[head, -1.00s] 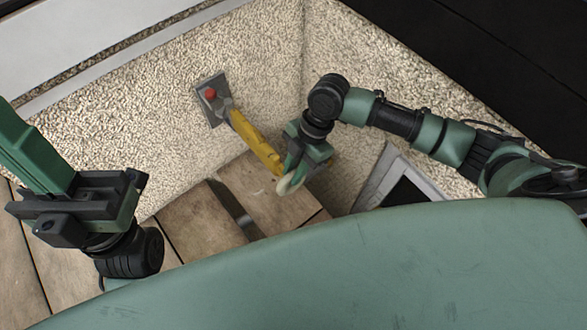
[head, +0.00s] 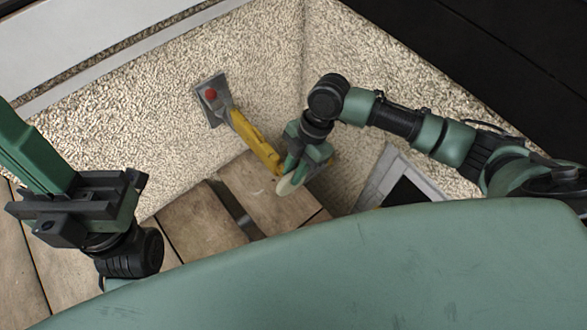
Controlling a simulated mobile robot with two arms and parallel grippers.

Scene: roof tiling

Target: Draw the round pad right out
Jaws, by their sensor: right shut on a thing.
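My right gripper (head: 298,168) comes in from the right and points down in the corner of the recess. It is shut on a pale, rounded piece (head: 288,185) that looks like the round pad, seen nearly edge-on at the fingertips. A yellow arm (head: 254,139) runs from a grey plate (head: 204,101) with a red knob on the rough wall down to this pad. The join between arm and pad is partly hidden by the gripper.
Rough pale walls (head: 265,60) meet in a corner close behind the right gripper. Wooden boards (head: 195,225) with a dark gap lie below. A grey-framed dark opening (head: 385,172) is at the right. My green body covers the lower foreground.

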